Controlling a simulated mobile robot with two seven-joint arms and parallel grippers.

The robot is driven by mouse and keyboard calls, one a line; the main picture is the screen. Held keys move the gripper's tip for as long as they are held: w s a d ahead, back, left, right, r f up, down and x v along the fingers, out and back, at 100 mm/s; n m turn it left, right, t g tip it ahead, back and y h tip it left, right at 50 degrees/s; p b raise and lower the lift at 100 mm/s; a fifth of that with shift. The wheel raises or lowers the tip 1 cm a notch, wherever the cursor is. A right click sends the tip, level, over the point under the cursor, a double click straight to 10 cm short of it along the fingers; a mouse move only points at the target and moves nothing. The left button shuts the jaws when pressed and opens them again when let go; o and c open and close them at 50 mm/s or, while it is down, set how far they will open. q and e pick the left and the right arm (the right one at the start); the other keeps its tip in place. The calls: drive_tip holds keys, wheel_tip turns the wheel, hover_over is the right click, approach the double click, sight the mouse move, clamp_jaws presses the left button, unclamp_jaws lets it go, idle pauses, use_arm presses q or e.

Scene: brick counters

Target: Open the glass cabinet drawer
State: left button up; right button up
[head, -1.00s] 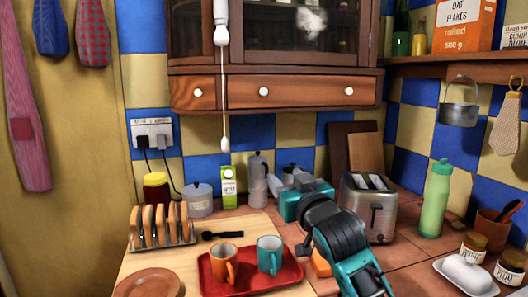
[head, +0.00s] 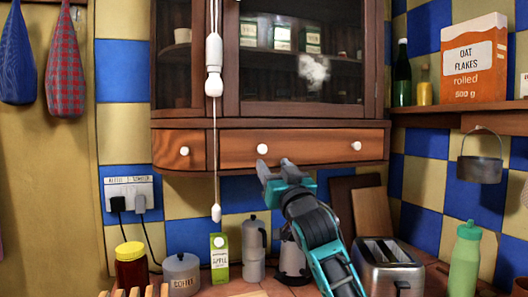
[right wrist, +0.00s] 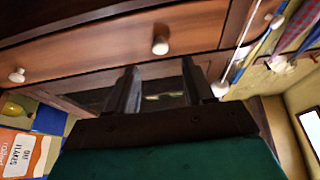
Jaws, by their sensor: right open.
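The glass cabinet (head: 310,70) hangs on the tiled wall. Its wide wooden drawer (head: 310,147) is shut and bears a left white knob (head: 262,149) and a right white knob (head: 356,146). My right gripper (head: 275,166) is just below the left knob. In the right wrist view, its fingers (right wrist: 160,85) are apart with nothing between them. The left knob (right wrist: 160,46) lies ahead of the gap between them, apart from both fingertips. The right knob (right wrist: 17,75) shows at the left there. My left gripper is not in view.
A pull cord (head: 216,150) hangs in front of the cabinet, left of my right gripper. A narrow end section with its own knob (head: 183,151) adjoins the drawer. A shelf holds oat flakes (head: 473,62).

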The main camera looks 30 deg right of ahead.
sight(263, 151)
drive_tip(key=p+x, duration=0.1)
drive_tip(key=x, duration=0.6)
drive_tip(key=shift+w+d+r, duration=0.1)
drive_tip(key=shift+w+d, duration=0.05)
drive_tip(key=shift+w, duration=0.2)
clamp_jaws()
idle(0.4)
